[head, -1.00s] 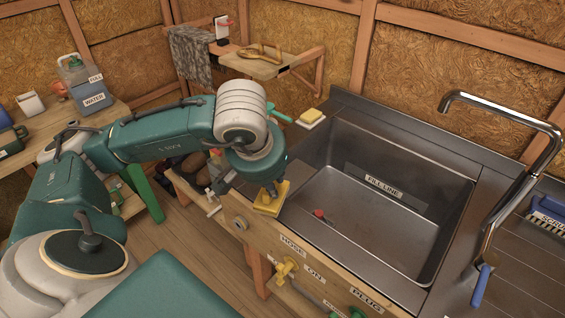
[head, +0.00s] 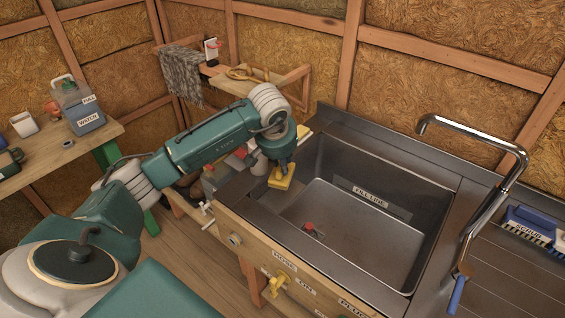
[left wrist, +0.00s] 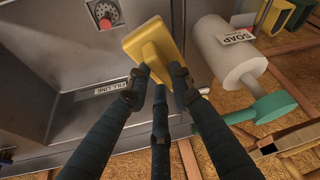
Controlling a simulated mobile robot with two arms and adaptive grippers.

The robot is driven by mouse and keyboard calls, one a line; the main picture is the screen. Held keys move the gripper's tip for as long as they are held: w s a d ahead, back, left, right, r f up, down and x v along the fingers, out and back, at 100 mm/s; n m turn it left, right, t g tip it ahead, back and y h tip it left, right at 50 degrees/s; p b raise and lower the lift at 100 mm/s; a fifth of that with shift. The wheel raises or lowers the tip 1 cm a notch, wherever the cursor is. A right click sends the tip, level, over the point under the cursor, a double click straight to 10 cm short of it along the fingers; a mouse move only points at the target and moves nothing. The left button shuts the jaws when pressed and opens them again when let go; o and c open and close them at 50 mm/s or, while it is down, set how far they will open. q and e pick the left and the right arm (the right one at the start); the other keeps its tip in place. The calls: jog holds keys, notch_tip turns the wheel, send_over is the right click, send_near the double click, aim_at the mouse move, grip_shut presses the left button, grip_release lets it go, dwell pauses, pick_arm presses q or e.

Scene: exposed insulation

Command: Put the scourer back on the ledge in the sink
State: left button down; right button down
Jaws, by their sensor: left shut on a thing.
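The yellow scourer (head: 280,182), a flat pad with a raised grip, is held in my left gripper (head: 282,166). In the left wrist view the fingers (left wrist: 160,85) are closed on the grip of the scourer (left wrist: 150,38). The gripper holds it over the left side of the steel sink (head: 375,240), above the rim area; whether it touches anything is unclear. The flat steel ledge (head: 268,217) runs along the left of the basin. My right gripper is out of view.
A red plug (head: 309,229) lies in the basin. A white bottle labelled SOAP (left wrist: 228,52) is close beside the scourer in the left wrist view. The tap (head: 490,150) and a blue scrub brush (head: 530,228) are at the right. The basin floor is mostly clear.

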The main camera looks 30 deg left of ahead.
pick_arm(q)
jog(key=shift+f, duration=0.75)
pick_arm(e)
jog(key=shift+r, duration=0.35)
pick_arm(q)
jog(key=shift+f+b, duration=0.55)
jog(key=shift+f, duration=0.1)
jog(key=c, duration=1.5)
grip_release()
jog(key=shift+c, duration=0.2)
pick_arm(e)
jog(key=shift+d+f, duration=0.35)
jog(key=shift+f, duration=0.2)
pick_arm(q)
jog(key=shift+r+p, duration=0.5)
jog(key=shift+p, duration=0.05)
jog(key=b+v, duration=0.1)
jog(key=v, duration=1.1)
jog(key=shift+b, duration=0.35)
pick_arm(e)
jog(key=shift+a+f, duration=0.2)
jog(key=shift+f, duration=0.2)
